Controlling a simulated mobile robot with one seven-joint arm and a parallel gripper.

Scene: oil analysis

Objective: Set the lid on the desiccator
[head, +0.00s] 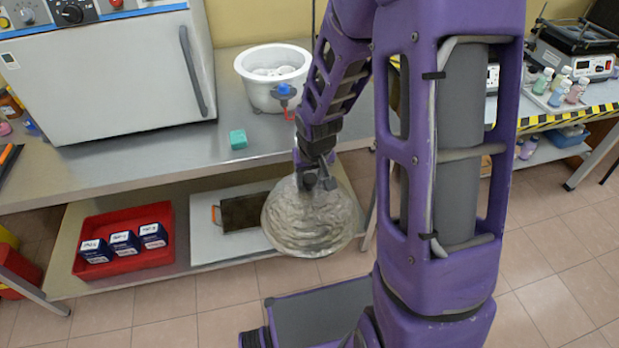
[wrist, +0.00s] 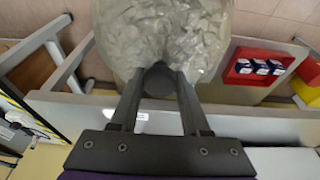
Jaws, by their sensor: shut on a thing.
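The lid (head: 308,222) is a translucent, crinkled-looking dome with a dark knob (wrist: 160,80) on top. My gripper (head: 317,181) is shut on this knob and holds the lid in the air, in front of the bench edge. In the wrist view my gripper (wrist: 158,84) has one finger on each side of the knob, and the dome (wrist: 150,35) spreads beyond it. The desiccator (head: 254,92) appears to be the white round open vessel on the bench, with pale contents and a blue-topped fitting (head: 284,90) at its front. It stands behind the lid.
A grey-white oven (head: 110,80) stands left on the metal bench (head: 180,150). A teal block (head: 238,139) lies near the bench edge. Below, a shelf holds a red tray (head: 85,270) of blue boxes and a dark plate (head: 243,212). Bottles (head: 560,88) stand far right.

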